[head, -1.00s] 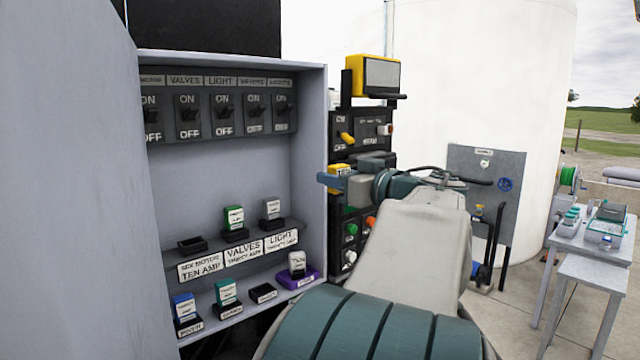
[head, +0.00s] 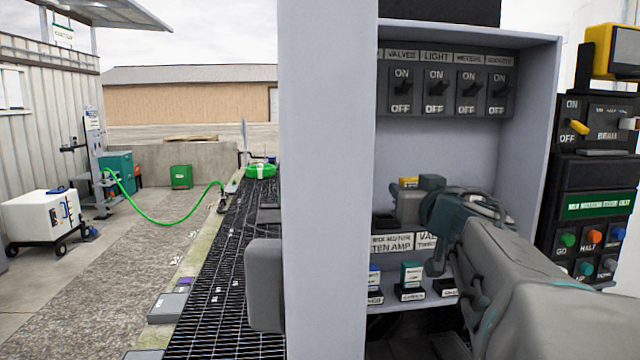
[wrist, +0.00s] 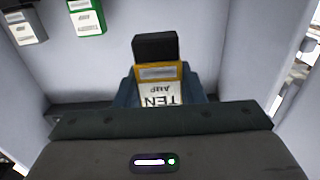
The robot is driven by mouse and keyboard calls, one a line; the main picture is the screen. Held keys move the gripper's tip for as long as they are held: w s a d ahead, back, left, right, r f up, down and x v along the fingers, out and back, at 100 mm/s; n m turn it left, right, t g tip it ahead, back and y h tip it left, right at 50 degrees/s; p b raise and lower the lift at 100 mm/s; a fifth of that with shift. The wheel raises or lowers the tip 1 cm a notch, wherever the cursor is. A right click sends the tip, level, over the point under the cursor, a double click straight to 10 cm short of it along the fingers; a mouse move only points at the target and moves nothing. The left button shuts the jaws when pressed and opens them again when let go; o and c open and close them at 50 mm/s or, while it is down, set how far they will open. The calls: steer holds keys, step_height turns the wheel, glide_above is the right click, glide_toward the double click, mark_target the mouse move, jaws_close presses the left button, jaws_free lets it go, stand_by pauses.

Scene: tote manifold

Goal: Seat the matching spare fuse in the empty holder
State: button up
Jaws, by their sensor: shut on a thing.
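My gripper (head: 408,205) is shut on a yellow fuse (head: 409,182). In the wrist view the fuse (wrist: 160,85) shows upside down, with a white TEN AMP label and a black block at its far end. The empty black holder (head: 384,222) sits on the upper shelf, above the label (head: 391,244) reading MIX MOTOR TEN AMP. The fuse is above this holder and apart from it in the head view. My gripper and arm hide the right part of the shelf.
The lower shelf holds a blue fuse (head: 374,279) and a green fuse (head: 411,274). Green (wrist: 87,17) and grey (wrist: 25,26) fuses stand nearby in the wrist view. The cabinet's left wall (head: 330,180) is close. Switches (head: 437,90) line the back above.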

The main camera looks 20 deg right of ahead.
mark_target(382, 196)
steer(key=shift+w+a+f, duration=0.15)
steer(key=shift+a, duration=0.1)
steer(key=shift+b+x, duration=1.75)
steer(key=shift+x, duration=3.25)
steer(key=shift+f+b, duration=1.55)
steer(key=shift+f, duration=0.75)
steer(key=o, duration=1)
steer(key=shift+o, duration=0.2)
